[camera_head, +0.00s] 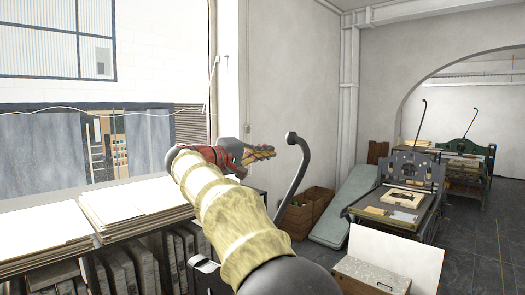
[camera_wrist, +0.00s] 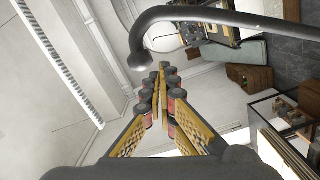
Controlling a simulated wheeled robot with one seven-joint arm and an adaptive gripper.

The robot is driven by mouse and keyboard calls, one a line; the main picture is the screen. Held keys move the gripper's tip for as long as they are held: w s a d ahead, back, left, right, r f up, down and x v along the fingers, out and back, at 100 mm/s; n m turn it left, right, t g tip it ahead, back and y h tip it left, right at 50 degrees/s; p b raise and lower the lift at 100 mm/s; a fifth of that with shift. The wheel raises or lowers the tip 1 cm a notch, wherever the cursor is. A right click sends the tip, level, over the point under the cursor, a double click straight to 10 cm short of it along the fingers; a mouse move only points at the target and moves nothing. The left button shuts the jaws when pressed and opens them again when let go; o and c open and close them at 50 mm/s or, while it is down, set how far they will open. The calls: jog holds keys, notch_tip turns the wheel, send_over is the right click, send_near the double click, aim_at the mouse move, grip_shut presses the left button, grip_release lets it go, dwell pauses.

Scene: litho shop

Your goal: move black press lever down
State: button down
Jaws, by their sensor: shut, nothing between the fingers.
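The black press lever (camera_head: 303,165) stands up as a dark curved bar with a rounded knob at its top, just right of my gripper. In the wrist view the lever (camera_wrist: 215,14) arches across the top, its knob end just beyond the fingertips. My gripper (camera_head: 263,152), red and yellow, points right toward the lever. In the wrist view the fingers of my gripper (camera_wrist: 161,72) are together with nothing between them. A gap shows between fingertips and lever, though the depth is hard to judge. The lever's lower end is hidden behind my arm.
Stacks of white paper (camera_head: 135,205) lie on a rack at left. A press (camera_head: 402,203) and a green press (camera_head: 465,158) stand at right. Dark floor (camera_head: 480,235) shows at right.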

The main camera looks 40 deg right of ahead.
jog(key=s+d+f+p, duration=0.1)
jog(key=s+d+p, duration=0.1)
jog(key=d, duration=0.5)
jog(key=shift+s+f, duration=0.25)
jog(key=shift+s, duration=0.4)
jog(key=shift+s, duration=0.1)
